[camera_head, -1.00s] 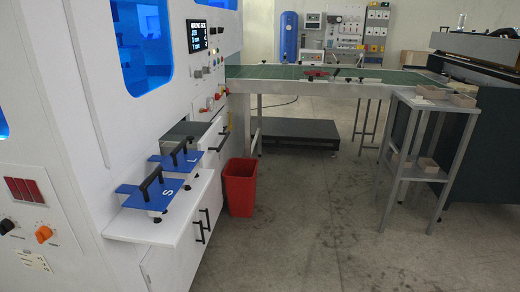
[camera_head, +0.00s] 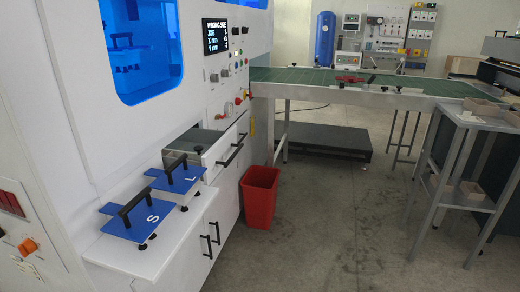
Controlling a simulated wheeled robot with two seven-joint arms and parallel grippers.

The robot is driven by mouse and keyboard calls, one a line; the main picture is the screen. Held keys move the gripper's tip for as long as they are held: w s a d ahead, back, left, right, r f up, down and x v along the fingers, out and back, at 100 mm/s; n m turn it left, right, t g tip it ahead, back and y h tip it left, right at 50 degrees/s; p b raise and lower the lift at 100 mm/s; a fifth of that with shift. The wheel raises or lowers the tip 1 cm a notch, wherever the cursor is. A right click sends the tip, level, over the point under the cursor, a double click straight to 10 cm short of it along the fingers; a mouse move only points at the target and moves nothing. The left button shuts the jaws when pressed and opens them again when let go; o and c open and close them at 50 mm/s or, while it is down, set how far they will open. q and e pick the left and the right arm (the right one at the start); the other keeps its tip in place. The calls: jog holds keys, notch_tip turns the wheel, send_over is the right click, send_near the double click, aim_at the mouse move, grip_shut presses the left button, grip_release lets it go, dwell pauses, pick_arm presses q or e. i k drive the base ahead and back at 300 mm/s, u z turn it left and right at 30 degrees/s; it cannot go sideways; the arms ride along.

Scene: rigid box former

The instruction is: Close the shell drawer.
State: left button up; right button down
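The shell drawer (camera_head: 224,146) is in the white machine's side, near the middle left of the head view. It stands pulled out, with its grey inside (camera_head: 190,142) showing from above. A black bar handle (camera_head: 230,156) is on its white front. Neither of my grippers is in view, so I cannot see whether they are open or shut.
Blue plates marked S (camera_head: 128,222) and L (camera_head: 178,180), with black handles, sit on a white ledge left of the drawer. A red bin (camera_head: 259,197) stands on the floor beside the machine. A grey stand (camera_head: 470,125) is at right. The floor between is clear.

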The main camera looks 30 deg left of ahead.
aim_at(220, 148)
jog(key=i, duration=0.4)
jog(key=u, duration=2.1)
jog(key=i, duration=0.5)
